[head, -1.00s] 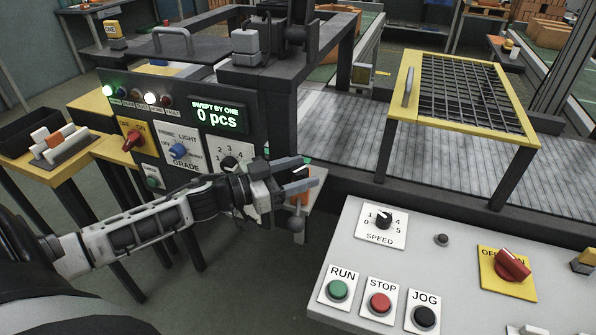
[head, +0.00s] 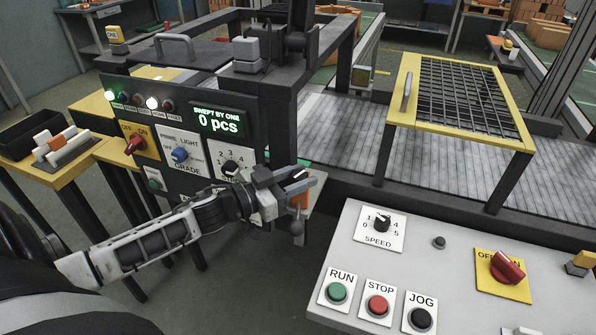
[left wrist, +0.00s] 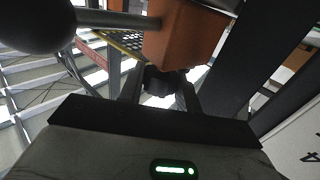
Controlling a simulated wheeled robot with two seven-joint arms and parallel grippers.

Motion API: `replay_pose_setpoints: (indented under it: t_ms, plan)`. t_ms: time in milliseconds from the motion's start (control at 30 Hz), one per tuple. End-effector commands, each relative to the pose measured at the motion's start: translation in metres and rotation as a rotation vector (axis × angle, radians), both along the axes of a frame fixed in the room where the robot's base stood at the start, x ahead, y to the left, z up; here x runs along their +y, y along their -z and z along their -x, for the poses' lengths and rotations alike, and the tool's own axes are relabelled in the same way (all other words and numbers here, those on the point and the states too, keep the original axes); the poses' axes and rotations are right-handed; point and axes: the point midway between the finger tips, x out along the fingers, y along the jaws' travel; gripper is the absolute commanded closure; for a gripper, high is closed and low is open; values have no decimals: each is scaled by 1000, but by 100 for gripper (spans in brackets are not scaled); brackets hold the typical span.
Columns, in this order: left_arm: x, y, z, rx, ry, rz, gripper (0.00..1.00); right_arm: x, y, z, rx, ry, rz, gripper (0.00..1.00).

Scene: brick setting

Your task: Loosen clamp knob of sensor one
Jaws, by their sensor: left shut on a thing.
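My left gripper (head: 287,182) is at the right side of the control cabinet, its jaws shut on a small dark knob. In the left wrist view the dark knob (left wrist: 162,80) sits between the two fingers (left wrist: 160,92). An orange block (left wrist: 186,32) is just beyond the knob; its orange side also shows in the head view (head: 299,200), partly hidden by the gripper. A grey ball (left wrist: 38,22) on a rod is beside the block; the ball also shows below the gripper (head: 297,227). No label for sensor one is readable on these parts. My right gripper is out of view.
The control cabinet (head: 205,140) with dials and a counter reading 0 pcs stands close to my left arm. A grey control panel (head: 345,240) is at the lower right. The conveyor (head: 340,145) and yellow-framed guard (head: 530,140) lie behind.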

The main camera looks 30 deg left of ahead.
Motion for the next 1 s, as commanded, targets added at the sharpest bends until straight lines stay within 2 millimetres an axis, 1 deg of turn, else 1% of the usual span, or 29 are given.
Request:
replay_pose_setpoints:
  t_ms: [33,100,267,600,800,1000]
  plan:
    - [-1,-5,1,2,-35,8,89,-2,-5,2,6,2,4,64]
    - [-1,-4,1,2,-88,10,89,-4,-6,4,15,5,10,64]
    - [-2,-2,1,3,-218,11,89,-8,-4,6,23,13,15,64]
    - [-2,0,1,2,-449,8,89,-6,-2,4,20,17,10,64]
    - [-2,0,0,0,-527,5,89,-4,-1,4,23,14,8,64]
    - [-2,0,1,0,-558,1,89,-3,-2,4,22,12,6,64]
